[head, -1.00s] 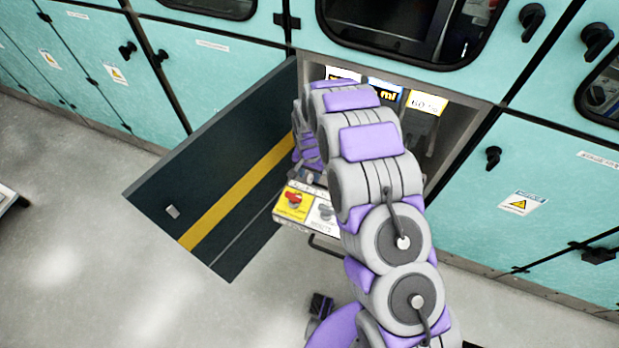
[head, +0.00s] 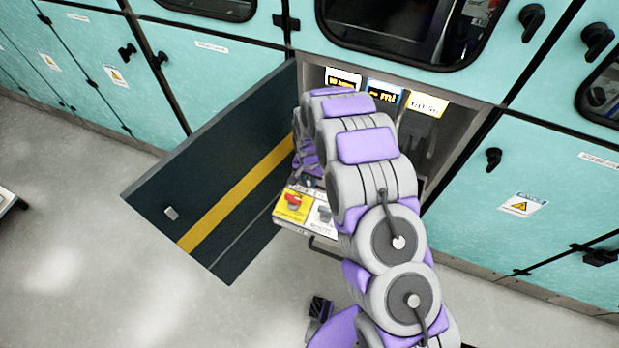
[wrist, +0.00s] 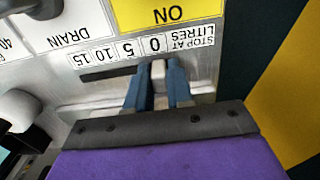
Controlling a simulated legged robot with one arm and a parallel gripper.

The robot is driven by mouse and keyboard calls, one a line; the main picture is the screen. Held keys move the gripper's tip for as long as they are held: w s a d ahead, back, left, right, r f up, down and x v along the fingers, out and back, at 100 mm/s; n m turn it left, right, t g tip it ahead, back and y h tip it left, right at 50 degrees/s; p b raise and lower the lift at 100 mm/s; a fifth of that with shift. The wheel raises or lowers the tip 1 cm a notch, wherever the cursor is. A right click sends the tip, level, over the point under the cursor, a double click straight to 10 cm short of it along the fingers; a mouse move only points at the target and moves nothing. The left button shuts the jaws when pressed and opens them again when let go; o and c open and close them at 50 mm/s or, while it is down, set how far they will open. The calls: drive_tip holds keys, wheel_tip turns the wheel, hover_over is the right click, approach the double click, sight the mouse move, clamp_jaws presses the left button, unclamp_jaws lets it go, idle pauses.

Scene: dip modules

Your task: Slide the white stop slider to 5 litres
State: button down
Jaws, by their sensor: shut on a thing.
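In the wrist view, a metal panel shows a printed scale (wrist: 130,50) marked STOP AT LITRES with 0, 5, 10 and 15, seen upside down. A dark slot (wrist: 105,73) runs alongside it. The pale stop slider (wrist: 158,72) stands between the blue fingertips of my gripper (wrist: 158,82), level with the 0 mark. The 5 mark is just left of it. My gripper is shut on the slider, partly hiding it.
In the head view, an open dark door (head: 215,175) with a yellow stripe is left of my arm. A red knob (head: 293,201) is on the panel's front.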

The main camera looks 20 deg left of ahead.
sight(318, 188)
idle(0.3)
drive_tip(key=shift+s+d+p, duration=0.15)
drive_tip(key=shift+d+p, duration=0.7)
drive_tip(key=shift+d, duration=0.7)
drive_tip(key=c, duration=1.1)
unclamp_jaws()
drive_tip(key=shift+a, duration=0.1)
drive_tip(key=shift+r, duration=0.1)
drive_tip(key=shift+r+p, duration=1.7)
drive_tip(key=shift+r, duration=6.8)
